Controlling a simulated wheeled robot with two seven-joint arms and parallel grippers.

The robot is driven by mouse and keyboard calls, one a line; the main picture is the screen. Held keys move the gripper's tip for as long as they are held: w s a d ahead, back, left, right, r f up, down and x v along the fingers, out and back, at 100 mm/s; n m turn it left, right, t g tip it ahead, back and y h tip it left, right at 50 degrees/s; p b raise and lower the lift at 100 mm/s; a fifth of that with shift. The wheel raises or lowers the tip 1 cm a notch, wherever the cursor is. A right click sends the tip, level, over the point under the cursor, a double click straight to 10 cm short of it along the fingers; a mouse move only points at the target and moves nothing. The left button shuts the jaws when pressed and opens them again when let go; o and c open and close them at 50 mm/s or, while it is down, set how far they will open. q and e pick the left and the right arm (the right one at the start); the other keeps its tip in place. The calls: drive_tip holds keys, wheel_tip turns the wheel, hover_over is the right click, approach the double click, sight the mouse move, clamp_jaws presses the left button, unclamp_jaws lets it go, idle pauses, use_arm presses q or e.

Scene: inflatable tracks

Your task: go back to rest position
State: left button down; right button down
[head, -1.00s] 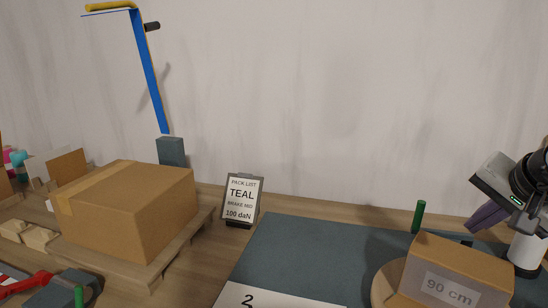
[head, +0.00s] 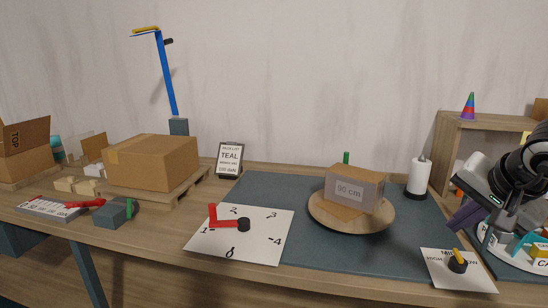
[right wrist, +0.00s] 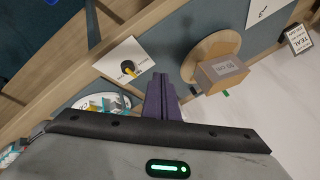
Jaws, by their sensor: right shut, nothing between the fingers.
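The left gripper is not in the head view.
A cardboard box marked 90 cm (head: 353,190) sits on a round wooden turntable (head: 322,212). A white roll (head: 419,177), a dial card (head: 440,277) and a wooden shelf (head: 447,135) stand near my right arm. A large box (head: 152,163) is on a pallet at left.

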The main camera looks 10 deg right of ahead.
drive_tip(key=w+a+f+y, duration=0.2)
drive_tip(key=a+f+y, duration=0.3)
drive_tip(key=a, duration=0.4)
drive_tip(key=s+a+f+m+y, duration=0.25)
drive_tip(key=a+m+y, duration=0.55)
drive_tip(key=a, duration=0.5)
drive_tip(key=s+a+f+m+y, duration=0.1)
drive_tip(key=s+a+m+y, duration=0.2)
drive_tip(key=a+m+y, duration=0.55)
drive_tip(key=d+f+m+t+h, duration=0.2)
drive_tip(key=f+m+t+h, duration=0.2)
drive_tip(key=f+m+h, duration=0.75)
drive_tip(key=d+f+m+t+h, duration=0.3)
drive_tip(key=f+m+t, duration=0.25)
drive_tip(key=m, duration=1.25)
drive_tip(key=s+f+m+g+h, duration=0.2)
drive_tip(key=s+f+m+g, duration=0.6)
drive_tip(key=s+f, duration=0.9)
wheel_tip(320, 180, down, 2)
drive_tip(key=m, duration=0.3)
drive_tip(key=shift+d+f+m+h, duration=0.2)
drive_tip(key=shift+m+h, duration=0.2)
